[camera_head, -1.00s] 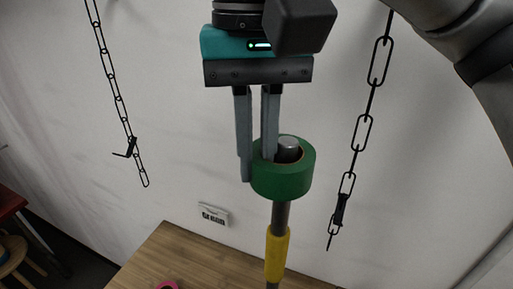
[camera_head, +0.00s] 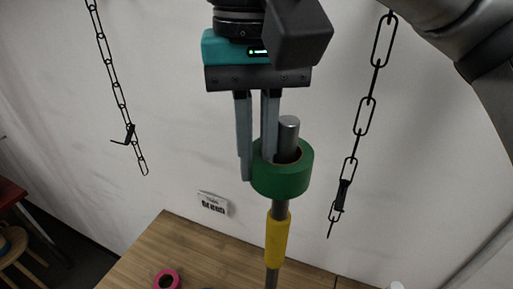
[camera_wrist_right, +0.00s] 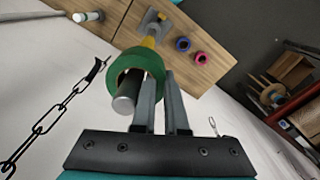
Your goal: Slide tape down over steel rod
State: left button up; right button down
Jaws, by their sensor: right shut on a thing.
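A green tape roll (camera_head: 283,182) is around the upper part of the upright steel rod (camera_head: 289,132) in the head view. The rod's top sticks out above the roll. A yellow sleeve (camera_head: 277,242) sits on the rod below the roll, with bare rod between them. My right gripper (camera_head: 257,170) points down and is shut on the roll's wall at its left side, one finger inside the ring and one outside. The right wrist view also shows the roll (camera_wrist_right: 131,67), the rod end (camera_wrist_right: 126,98) and the gripper (camera_wrist_right: 162,78). My left gripper is not in view.
A pink roll (camera_head: 167,279) lies on the wooden table (camera_head: 205,262); a blue roll (camera_wrist_right: 183,44) lies near it in the wrist view. Black chains (camera_head: 365,115) hang on both sides of the rod.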

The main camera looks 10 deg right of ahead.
aim_at(255, 186)
jog(key=shift+f+b, duration=0.95)
jog(key=shift+f, duration=1.1)
jog(key=c, duration=0.9)
grip_release()
jog(key=shift+a, duration=0.1)
jog(key=shift+o, duration=0.2)
notch_tip(255, 186, up, 14)
jog(key=shift+r+p, duration=0.1)
jog(key=shift+p, duration=0.95)
jog(key=shift+a+r, duration=0.15)
jog(key=shift+r, duration=0.45)
